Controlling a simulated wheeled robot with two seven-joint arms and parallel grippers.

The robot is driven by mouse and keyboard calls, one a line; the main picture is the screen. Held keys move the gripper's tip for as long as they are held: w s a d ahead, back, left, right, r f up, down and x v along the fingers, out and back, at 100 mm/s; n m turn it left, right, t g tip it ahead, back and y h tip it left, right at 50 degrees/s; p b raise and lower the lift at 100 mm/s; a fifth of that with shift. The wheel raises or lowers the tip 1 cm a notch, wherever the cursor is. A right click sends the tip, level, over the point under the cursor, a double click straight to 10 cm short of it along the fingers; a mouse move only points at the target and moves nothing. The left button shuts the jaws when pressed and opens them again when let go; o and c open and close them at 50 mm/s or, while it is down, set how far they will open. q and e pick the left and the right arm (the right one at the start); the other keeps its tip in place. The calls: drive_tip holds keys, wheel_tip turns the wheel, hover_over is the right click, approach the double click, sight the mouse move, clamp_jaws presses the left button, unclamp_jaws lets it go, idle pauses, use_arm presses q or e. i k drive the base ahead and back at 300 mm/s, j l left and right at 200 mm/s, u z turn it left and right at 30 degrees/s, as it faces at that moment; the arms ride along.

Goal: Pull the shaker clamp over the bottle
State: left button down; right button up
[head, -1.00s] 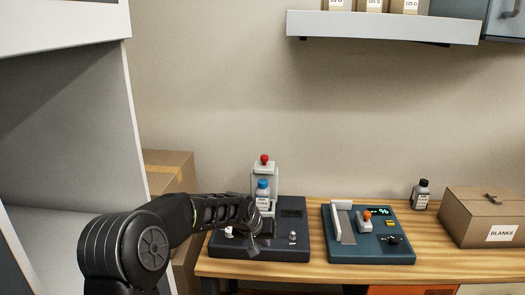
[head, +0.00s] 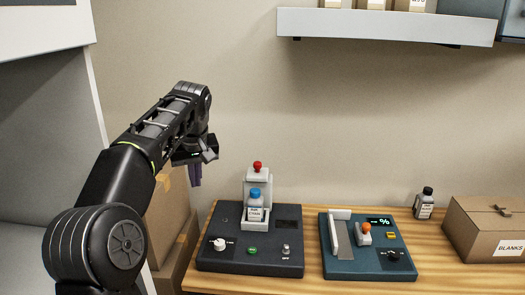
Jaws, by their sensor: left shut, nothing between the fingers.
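The shaker (head: 222,262) is a dark box on the left end of the wooden bench. A small bottle (head: 256,213) with a blue cap and a white label stands upright in a grey holder on it. The clamp (head: 257,178) is a light grey upright part with a red knob (head: 257,165) on top, standing behind and above the bottle. My left gripper (head: 196,178) is shut and empty, in the air to the left of the red knob and apart from it. My right gripper is not in view.
The shaker has a white dial (head: 218,244), a green button (head: 252,251) and a small switch. A blue-grey device (head: 345,268) with an orange knob stands to its right. A dark bottle (head: 424,204) and a cardboard box (head: 492,225) are farther right. A shelf (head: 380,25) hangs above.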

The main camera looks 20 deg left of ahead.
sight(257, 173)
drive_tip(key=i, duration=1.2)
